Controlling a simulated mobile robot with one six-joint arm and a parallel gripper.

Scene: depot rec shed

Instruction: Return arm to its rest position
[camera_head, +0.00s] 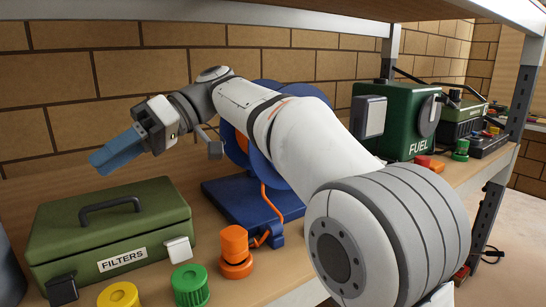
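My arm stretches from the lower right to the upper left, over the wooden shelf. My gripper (118,152) is at its far end, at the left, above the green FILTERS box (110,228) and apart from it. A blue, blocky piece points down and left from the gripper's wrist. I see it from one side, and cannot tell whether it is the fingers alone or something between them. No gap between fingers shows.
A blue reel with orange hose (255,205) stands behind my arm, partly hidden. A green FUEL can (398,122) is at the right. Orange (236,250), green (190,285) and yellow (118,295) caps stand near the front. A metal post (520,85) supports an upper shelf.

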